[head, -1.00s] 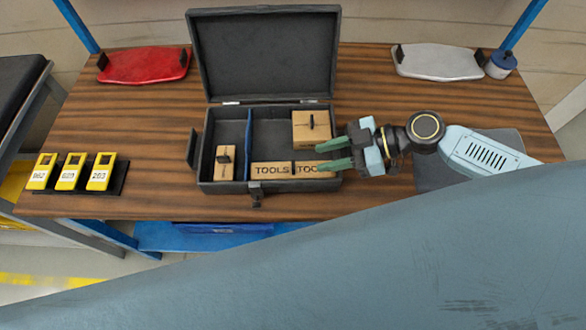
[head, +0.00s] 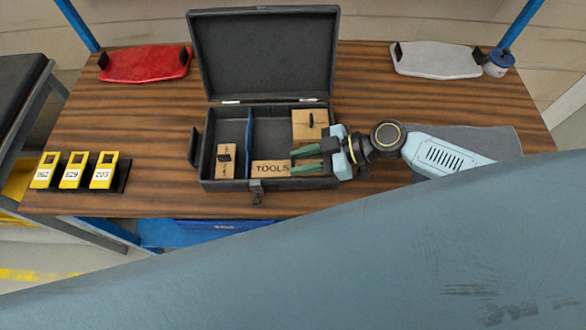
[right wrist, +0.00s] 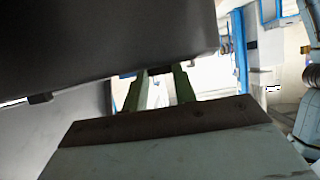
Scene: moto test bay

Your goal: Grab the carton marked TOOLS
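A tan carton marked TOOLS (head: 270,169) lies at the front of the open dark case (head: 212,183), right of its blue divider. Another carton beside it, whose lettering showed before, is now mostly hidden behind my right gripper (head: 300,161). That gripper reaches in from the right over the case's right side. Its two green fingers are apart, with their tips just right of the readable TOOLS carton. In the right wrist view the fingers (right wrist: 160,80) also stand apart, with no carton visible between them. My left gripper is not in view.
A tan carton with a dark handle (head: 309,125) sits at the case's back right; another (head: 225,160) is in the left compartment. The case lid (head: 264,55) stands open. Several yellow devices (head: 72,171) are at left; a red tray (head: 145,65) and white tray (head: 438,60) lie behind.

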